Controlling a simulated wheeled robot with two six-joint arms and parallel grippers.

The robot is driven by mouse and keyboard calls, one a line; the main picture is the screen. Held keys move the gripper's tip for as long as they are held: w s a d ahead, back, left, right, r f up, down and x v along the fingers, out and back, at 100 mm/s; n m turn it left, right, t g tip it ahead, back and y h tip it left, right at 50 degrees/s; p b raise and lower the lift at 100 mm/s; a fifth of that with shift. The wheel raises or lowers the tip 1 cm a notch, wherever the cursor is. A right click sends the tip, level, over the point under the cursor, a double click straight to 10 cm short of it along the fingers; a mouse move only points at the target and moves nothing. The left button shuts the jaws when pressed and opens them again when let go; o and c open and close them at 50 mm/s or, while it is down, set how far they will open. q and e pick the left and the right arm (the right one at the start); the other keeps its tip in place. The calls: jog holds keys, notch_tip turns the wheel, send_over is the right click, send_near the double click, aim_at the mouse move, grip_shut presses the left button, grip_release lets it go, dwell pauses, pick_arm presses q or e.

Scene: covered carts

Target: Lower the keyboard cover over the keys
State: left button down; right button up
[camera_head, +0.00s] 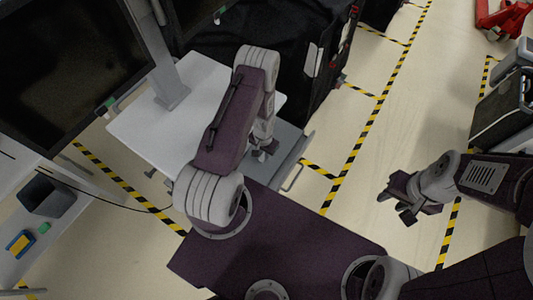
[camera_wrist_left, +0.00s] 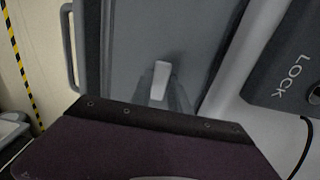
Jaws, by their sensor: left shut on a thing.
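The keyboard cover (camera_head: 287,151) appears as a grey panel at the right front edge of the white cart top. The grey panel (camera_wrist_left: 135,35) fills the middle of the left wrist view. My left gripper (camera_head: 262,153) is at this panel, partly hidden by my arm. In the left wrist view the gripper (camera_wrist_left: 162,88) is shut around a small pale piece, apparently a grip on the cover. I cannot tell the cover's exact tilt, and no keys show. My right gripper (camera_head: 398,204) is open and empty above the floor, apart from the cart.
The cart top (camera_head: 150,130) carries a monitor (camera_head: 65,70) on a stand. A thin handle (camera_head: 293,178) sticks out beside the panel. A black-covered cart (camera_head: 300,50) stands behind. A dark box marked LOCK (camera_wrist_left: 290,60) is at right. Floor around my right gripper is clear.

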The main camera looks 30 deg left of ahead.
pick_arm(q)
jog(key=shift+a+r+p, duration=0.1)
jog(key=shift+a+p, duration=0.5)
jog(key=shift+p, duration=0.4)
jog(key=shift+f+b, duration=0.65)
jog(key=shift+f, duration=0.4)
jog(key=shift+w, duration=0.1)
jog(key=c, duration=1.2)
grip_release()
jog(key=shift+o, duration=0.2)
notch_tip(320, 180, up, 6)
jog(key=p, duration=0.3)
jog(key=shift+r+b, duration=0.4)
jog(key=shift+r, duration=1.15)
